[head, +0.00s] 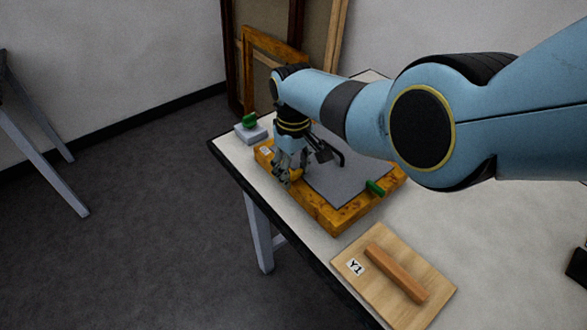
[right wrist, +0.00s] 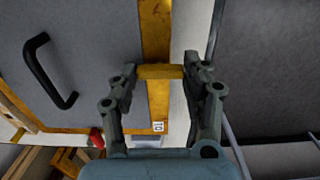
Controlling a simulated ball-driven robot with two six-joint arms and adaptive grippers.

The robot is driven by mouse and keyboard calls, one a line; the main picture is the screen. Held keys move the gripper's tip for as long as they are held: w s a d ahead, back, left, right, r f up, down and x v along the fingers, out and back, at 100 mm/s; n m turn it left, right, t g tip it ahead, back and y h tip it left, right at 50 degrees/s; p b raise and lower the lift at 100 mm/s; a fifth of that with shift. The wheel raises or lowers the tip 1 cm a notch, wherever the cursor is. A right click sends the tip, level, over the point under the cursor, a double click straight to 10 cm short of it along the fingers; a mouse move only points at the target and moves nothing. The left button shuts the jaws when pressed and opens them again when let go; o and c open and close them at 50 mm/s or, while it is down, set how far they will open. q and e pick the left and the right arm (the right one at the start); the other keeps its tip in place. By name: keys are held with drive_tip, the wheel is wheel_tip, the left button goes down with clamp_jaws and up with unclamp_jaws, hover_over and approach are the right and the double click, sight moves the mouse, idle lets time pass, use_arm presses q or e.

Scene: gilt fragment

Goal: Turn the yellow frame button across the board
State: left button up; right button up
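The wooden frame (head: 335,214) lies on the table with a grey board (head: 345,180) set in it. The board has a black handle (right wrist: 42,78). In the right wrist view the yellow button (right wrist: 160,72) lies crosswise over a frame rail (right wrist: 157,30), one end reaching toward the board. My right gripper (right wrist: 160,69) has a fingertip against each end of the button and looks shut on it. My left gripper is in neither view.
A green button (head: 375,187) sits at the frame's right side, a red piece (right wrist: 97,138) at another edge. A pale block with a green top (head: 249,121) stands behind. A wooden plate (head: 437,291) marked Y1, bearing a bar, lies in front. The table's right side is partly clear.

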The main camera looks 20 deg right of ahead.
sight(293, 173)
drive_tip(key=o, duration=0.4)
wheel_tip(293, 173, up, 12)
drive_tip(key=shift+r, duration=0.1)
idle(0.5)
idle(0.3)
